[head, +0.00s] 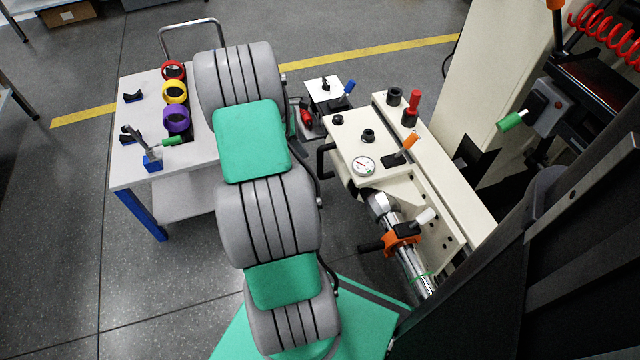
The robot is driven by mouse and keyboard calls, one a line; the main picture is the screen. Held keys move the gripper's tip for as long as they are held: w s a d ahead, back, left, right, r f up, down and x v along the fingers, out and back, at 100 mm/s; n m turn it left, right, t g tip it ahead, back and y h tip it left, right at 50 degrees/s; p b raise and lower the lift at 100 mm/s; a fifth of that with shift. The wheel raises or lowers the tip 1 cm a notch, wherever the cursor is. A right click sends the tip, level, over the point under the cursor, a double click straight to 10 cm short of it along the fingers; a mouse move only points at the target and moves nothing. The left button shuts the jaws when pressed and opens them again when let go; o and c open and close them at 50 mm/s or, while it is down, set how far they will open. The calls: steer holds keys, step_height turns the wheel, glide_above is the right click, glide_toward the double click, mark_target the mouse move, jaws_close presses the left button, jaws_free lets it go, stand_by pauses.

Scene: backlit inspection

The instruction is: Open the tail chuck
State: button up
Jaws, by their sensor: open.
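On the cream machine at right, a bright metal tube (415,270) slopes down from a rounded silver end (379,204). An orange collar (400,238) sits around this tube, with a white-tipped lever (426,216) and a black handle beside it. This may be the tail chuck; I cannot tell for sure, nor whether it is open or shut. Another lever with an orange grip (408,142) stands on the machine's top, near a round dial gauge (364,165). My grey and green arm rises left of the machine. My gripper is not visible.
A white cart (190,205) with red, yellow and purple rings stands at left. A small stand (325,92) with a blue-handled lever is behind my arm. A green-gripped lever (510,122) projects at upper right. Open grey floor lies at lower left.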

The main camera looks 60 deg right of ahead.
mark_target(320, 162)
steer(key=shift+n, duration=0.3)
steer(key=b+x, duration=0.1)
steer(key=x, duration=0.2)
steer(key=s+b+x, duration=0.1)
steer(key=x, duration=0.3)
steer(key=b+x, duration=0.1)
steer(key=x, duration=0.3)
steer(key=shift+s+d+r, duration=0.1)
steer(key=shift+s+d, duration=0.1)
steer(key=shift+d, duration=0.25)
steer(key=shift+c, duration=0.3)
jaws_close()
